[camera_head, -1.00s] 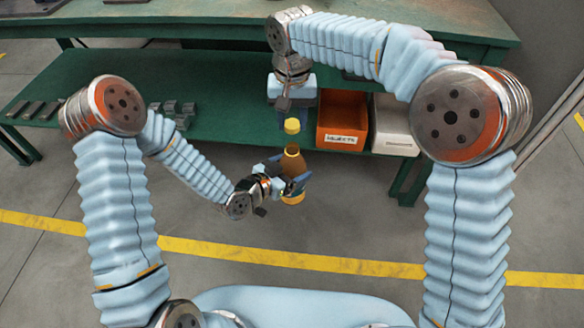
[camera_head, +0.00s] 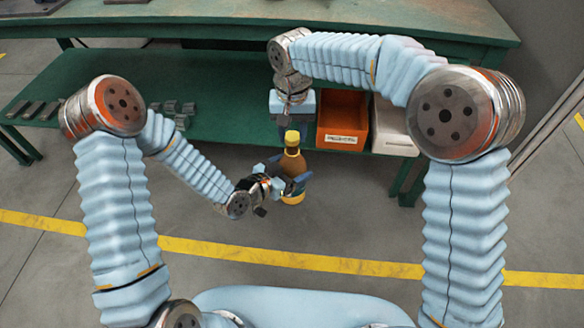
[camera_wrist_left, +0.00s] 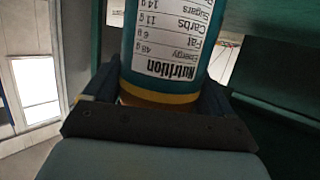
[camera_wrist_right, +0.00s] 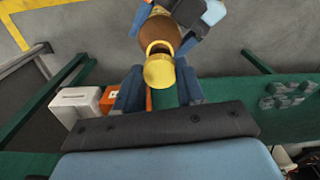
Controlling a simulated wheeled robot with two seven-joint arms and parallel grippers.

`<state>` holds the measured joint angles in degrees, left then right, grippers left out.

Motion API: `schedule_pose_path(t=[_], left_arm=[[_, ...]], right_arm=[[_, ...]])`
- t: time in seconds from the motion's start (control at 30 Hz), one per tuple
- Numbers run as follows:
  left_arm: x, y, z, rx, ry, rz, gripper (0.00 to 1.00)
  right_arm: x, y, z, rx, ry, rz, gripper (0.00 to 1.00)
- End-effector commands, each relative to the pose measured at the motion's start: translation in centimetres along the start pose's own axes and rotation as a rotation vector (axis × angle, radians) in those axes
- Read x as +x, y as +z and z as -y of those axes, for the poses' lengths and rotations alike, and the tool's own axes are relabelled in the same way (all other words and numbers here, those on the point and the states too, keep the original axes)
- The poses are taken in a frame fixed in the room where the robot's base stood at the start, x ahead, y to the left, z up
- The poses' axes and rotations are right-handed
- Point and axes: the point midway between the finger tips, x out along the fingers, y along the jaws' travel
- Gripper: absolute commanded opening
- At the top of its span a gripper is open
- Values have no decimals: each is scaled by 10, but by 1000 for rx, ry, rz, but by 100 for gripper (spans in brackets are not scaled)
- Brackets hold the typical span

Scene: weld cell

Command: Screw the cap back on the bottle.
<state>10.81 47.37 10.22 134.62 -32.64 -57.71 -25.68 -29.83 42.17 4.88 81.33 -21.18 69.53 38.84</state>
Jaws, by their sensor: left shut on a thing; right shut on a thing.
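The brown bottle (camera_head: 292,163) stands upright in the head view, held off the floor. My left gripper (camera_head: 287,184) is shut around its body; the left wrist view shows its nutrition label (camera_wrist_left: 172,50) between the fingers. The yellow cap (camera_head: 292,137) is at the bottle's mouth. My right gripper (camera_head: 291,120) points down from above and is shut on the cap. In the right wrist view, the cap (camera_wrist_right: 158,72) sits between the fingertips, with the brown bottle (camera_wrist_right: 160,28) just beyond it. Whether the cap sits on the threads cannot be told.
A green workbench (camera_head: 230,84) with a lower shelf stands behind. On the shelf are an orange bin (camera_head: 342,121), a white bin (camera_head: 392,128) and several grey metal blocks (camera_head: 180,108). The floor around the bottle is clear.

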Motion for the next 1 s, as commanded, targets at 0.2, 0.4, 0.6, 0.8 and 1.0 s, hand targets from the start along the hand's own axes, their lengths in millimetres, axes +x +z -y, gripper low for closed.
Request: schedule_pose_path(t=[0.2,0.4,0.6,0.8,1.0], left_arm=[[0,-1,0,1,0,-2,22],[0,-1,0,1,0,-2,22],[0,-1,0,1,0,-2,22],[0,-1,0,1,0,-2,22],[0,-1,0,1,0,-2,22]], right_arm=[[-1,1,0,1,1,1,11],[-1,1,0,1,0,1,11],[0,1,0,0,1,1,11],[9,1,0,0,1,2,11],[17,1,0,0,0,1,11]])
